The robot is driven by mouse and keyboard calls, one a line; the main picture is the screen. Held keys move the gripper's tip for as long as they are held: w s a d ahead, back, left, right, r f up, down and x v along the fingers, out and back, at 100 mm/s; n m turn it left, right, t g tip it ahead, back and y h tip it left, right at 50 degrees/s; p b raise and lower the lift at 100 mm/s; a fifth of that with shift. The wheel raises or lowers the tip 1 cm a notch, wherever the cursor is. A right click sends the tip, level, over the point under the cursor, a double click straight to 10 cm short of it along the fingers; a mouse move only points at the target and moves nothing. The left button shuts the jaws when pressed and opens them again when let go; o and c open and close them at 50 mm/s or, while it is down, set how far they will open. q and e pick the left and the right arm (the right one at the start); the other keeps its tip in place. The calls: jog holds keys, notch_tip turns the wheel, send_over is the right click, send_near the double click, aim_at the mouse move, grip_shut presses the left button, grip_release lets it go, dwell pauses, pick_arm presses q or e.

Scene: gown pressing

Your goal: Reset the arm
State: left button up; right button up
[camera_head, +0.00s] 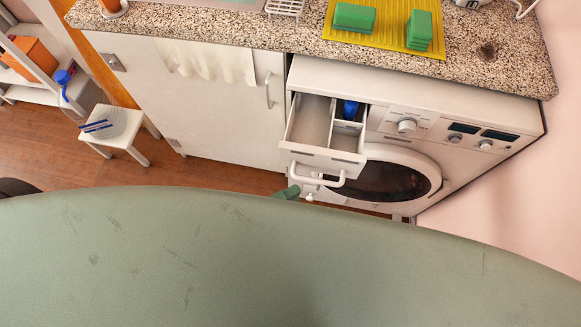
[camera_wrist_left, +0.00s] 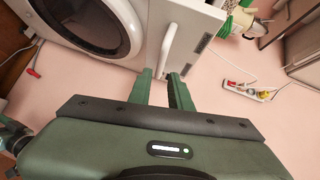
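The washing machine's detergent drawer (camera_head: 308,122) is pulled out, with a blue item (camera_head: 350,110) in its rear compartment. Its white handle (camera_head: 318,181) also shows in the left wrist view (camera_wrist_left: 168,50). My left gripper (camera_head: 287,193) shows only as a green tip just below the handle's left end, mostly hidden behind my green body. In the left wrist view its two green fingers (camera_wrist_left: 161,76) stand apart, with the handle's near end in line with the gap. I cannot tell whether they touch it. My right gripper is in neither view.
The washing machine (camera_head: 465,110) has a round door (camera_head: 385,180) below the drawer. A granite counter (camera_head: 270,38) above holds a yellow mat (camera_head: 385,40) with green sponges (camera_head: 353,17). A white stool (camera_head: 112,130) stands at left. A power strip (camera_wrist_left: 250,91) lies on the floor.

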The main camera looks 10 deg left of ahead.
pick_arm(q)
jog(key=a+f+n+g+y, duration=0.1)
jog(key=a+f+n+y, duration=0.45)
jog(key=f, duration=0.85)
jog(key=a+f+n+g+y, duration=0.25)
jog(key=a+f+n, duration=0.5)
jog(key=f, duration=0.75)
jog(key=s+a+f+n+g+y, duration=0.2)
jog(key=s+f+n, duration=0.3)
jog(key=s+f, duration=0.3)
jog(key=s+a+f+n+g+y, duration=0.1)
jog(key=s+a+f+n+g, duration=0.2)
jog(key=s+f+n+g, duration=0.2)
jog(key=s+f, duration=0.3)
jog(key=s, duration=0.3)
jog(key=shift+y+p, duration=0.4)
jog(key=shift+w+f, duration=0.1)
jog(key=shift+w, duration=0.05)
